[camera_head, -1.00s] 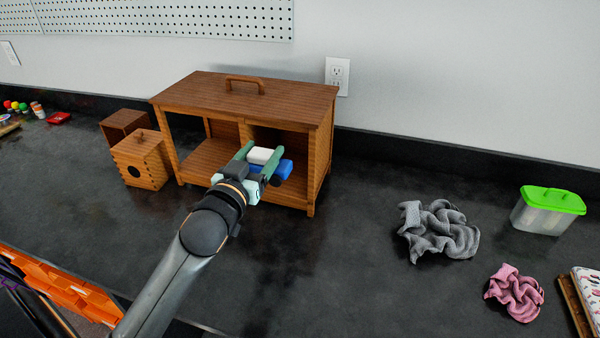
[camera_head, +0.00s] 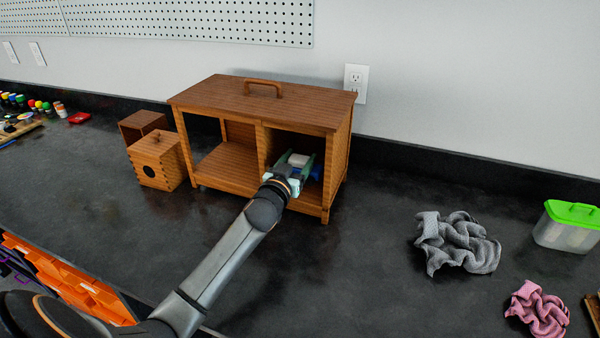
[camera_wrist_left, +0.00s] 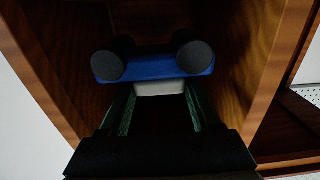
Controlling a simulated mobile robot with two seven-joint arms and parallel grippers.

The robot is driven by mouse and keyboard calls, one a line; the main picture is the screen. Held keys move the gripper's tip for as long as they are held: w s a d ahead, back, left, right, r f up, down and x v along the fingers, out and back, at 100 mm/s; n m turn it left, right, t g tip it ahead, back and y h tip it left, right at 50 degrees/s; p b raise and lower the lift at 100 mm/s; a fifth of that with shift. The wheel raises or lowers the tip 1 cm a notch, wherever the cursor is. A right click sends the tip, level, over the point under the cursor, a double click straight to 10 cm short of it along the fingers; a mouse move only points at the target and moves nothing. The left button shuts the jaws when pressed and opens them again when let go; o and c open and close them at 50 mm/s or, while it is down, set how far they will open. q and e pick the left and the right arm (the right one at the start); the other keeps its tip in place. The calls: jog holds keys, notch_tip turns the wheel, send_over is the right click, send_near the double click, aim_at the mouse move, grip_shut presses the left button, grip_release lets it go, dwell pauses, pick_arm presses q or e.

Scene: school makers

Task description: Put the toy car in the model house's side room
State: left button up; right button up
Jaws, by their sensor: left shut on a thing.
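The toy car is blue with a white cabin (camera_head: 298,160) and dark wheels. My left gripper (camera_head: 303,164) is shut on the toy car and reaches through the open front of the model house (camera_head: 262,101), into its narrower right compartment. In the left wrist view the car's blue body (camera_wrist_left: 155,67) with two dark wheels shows beyond the fingers (camera_wrist_left: 160,100), which sit on either side of the white cabin. Wooden walls surround it in that view. I cannot tell whether the car touches the compartment floor. My right gripper is not in view.
The house's wider left compartment (camera_head: 225,165) is empty. Small wooden boxes (camera_head: 156,162) stand left of the house. A grey cloth (camera_head: 457,243), a pink cloth (camera_head: 538,311) and a green-lidded container (camera_head: 570,228) lie to the right. The dark counter in front is mostly clear.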

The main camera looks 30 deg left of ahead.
aim_at(300, 169)
pick_arm(q)
jog(key=f, duration=0.2)
jog(key=f+b, duration=0.1)
jog(key=shift+w+f, duration=0.2)
jog(key=shift+w, duration=0.05)
jog(key=shift+f, duration=0.1)
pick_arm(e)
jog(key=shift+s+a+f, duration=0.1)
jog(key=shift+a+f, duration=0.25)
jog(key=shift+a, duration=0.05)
pick_arm(q)
jog(key=shift+f, duration=0.2)
jog(key=o, duration=1.4)
jog(key=shift+r, duration=0.1)
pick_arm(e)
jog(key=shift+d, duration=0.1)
pick_arm(q)
jog(key=shift+s+r, duration=0.1)
jog(key=shift+r, duration=0.05)
jog(key=v, duration=1.2)
jog(key=shift+p, duration=0.4)
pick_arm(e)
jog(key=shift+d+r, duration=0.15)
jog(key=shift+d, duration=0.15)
